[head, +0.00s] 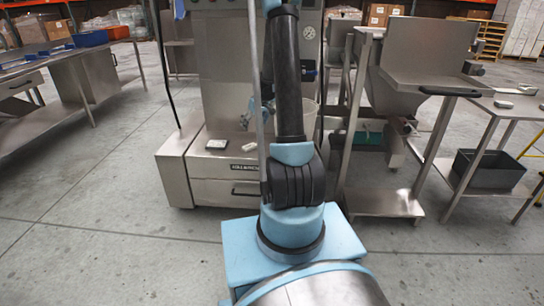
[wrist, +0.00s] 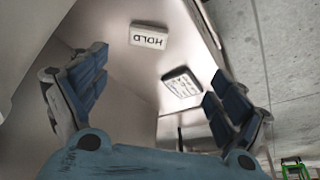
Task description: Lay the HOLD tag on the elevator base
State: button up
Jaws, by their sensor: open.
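The HOLD tag (wrist: 148,36), a small white block with dark letters, lies on a pale steel surface in the upper middle of the wrist view. Its word appears upside down. My gripper (wrist: 150,98) is open, with one finger at each side of that view; nothing is between them. The tag lies beyond the fingertips, apart from both. In the head view, the elevator base (head: 220,190) is the steel box with drawers behind my arm. A small white item (head: 216,143) lies on its top; its text is illegible. My arm hides part of the base.
A dark-framed plate with printed lines (wrist: 181,83) is near the tag in the wrist view. A steel table (head: 485,110) with small white items stands right, a dark bin (head: 490,170) on its lower shelf. A workbench (head: 80,75) stands left. The left foreground floor is clear.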

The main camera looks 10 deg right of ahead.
jog(key=s+a+r+m, duration=0.1)
jog(key=s+r, duration=0.6)
jog(key=s, duration=0.5)
jog(key=s+a+r+m, duration=0.1)
jog(key=s+r, duration=0.6)
jog(key=s, duration=0.4)
jog(key=s+f+m+h, duration=0.1)
jog(key=s+f, duration=0.1)
jog(key=s, duration=1)
jog(key=s+f+m+g, duration=0.1)
jog(key=s+f, duration=0.1)
jog(key=s, duration=1.1)
jog(key=shift+d+f+m+g+h, duration=0.25)
jog(key=shift+d+m+g+h, duration=0.05)
jog(key=shift+d+h, duration=0.1)
